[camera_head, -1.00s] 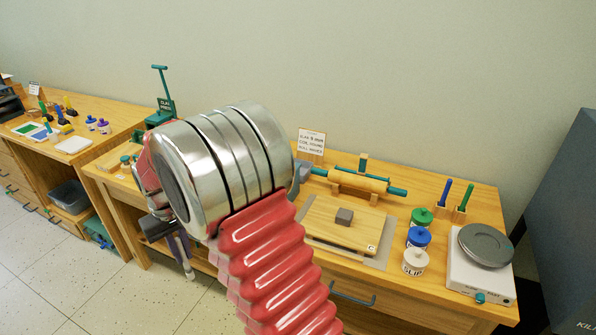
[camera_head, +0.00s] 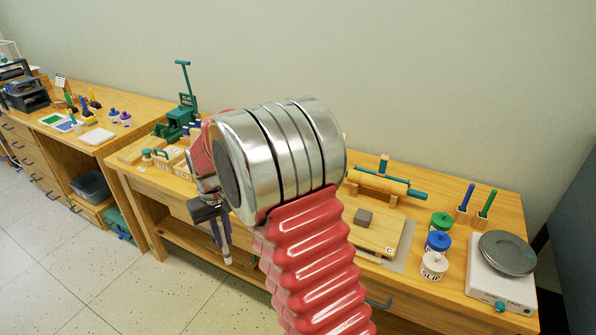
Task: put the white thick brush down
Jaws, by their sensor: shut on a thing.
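My gripper (camera_head: 218,230) hangs at the end of my red and chrome arm, left of the picture's middle, in front of the long wooden table (camera_head: 150,190). It is shut and points down. A small pale tip shows at its lower end, which I take to be the white thick brush (camera_head: 228,259). Most of the brush is hidden or too small to make out. The tip appears against the table's open front and lower shelf, apart from the tabletop as far as I can tell.
A second table (camera_head: 60,115) with brushes and pots stands at left. My arm hides the table's middle.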

